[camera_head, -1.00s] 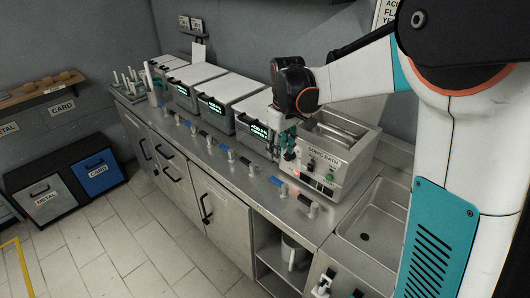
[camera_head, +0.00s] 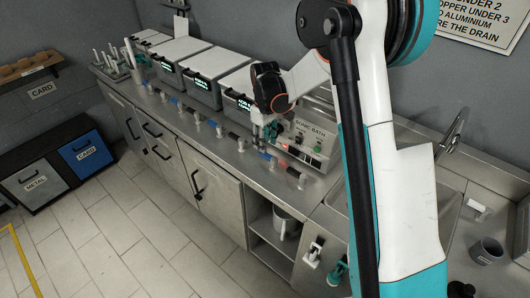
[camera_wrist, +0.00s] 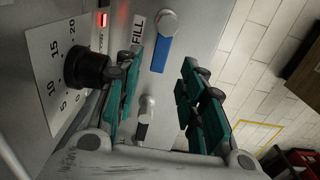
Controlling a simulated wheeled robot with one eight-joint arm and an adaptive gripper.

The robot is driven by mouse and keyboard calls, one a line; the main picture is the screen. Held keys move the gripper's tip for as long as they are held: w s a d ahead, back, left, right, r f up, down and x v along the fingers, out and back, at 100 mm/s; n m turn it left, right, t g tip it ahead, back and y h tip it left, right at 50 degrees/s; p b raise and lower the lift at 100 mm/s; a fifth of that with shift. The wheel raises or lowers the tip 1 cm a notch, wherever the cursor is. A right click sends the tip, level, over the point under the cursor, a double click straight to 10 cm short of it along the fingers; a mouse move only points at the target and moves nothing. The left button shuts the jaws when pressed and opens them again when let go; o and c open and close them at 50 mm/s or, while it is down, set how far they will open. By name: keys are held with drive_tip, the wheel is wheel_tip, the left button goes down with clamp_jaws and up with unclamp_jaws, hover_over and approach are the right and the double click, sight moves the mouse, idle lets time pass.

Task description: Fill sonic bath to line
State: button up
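The sonic bath (camera_head: 312,133) stands at the right end of the row, a steel box with its name on the front, partly hidden by my arm. In the wrist view a dial marked 5 to 20 (camera_wrist: 55,80) with a black knob (camera_wrist: 82,68) and a lit red light (camera_wrist: 103,19) show at left. A FILL label (camera_wrist: 138,30) is beside a silver tap with a blue lever (camera_wrist: 160,53). A second tap with a black-and-white lever (camera_wrist: 145,115) is nearer. My gripper (camera_wrist: 162,62) has teal fingers spread apart, with nothing visibly gripped. In the head view my gripper (camera_head: 264,138) is at the bath's front left. The water level is hidden.
Several lidded baths (camera_head: 208,65) stand to the left along the steel counter. More taps (camera_head: 220,130) line its front edge. A curved faucet (camera_head: 455,130) and a grey cup (camera_head: 487,250) are at right.

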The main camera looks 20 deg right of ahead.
sight(268, 158)
drive_tip(key=shift+f+b, duration=0.35)
drive_tip(key=shift+f, duration=2.3)
clamp_jaws()
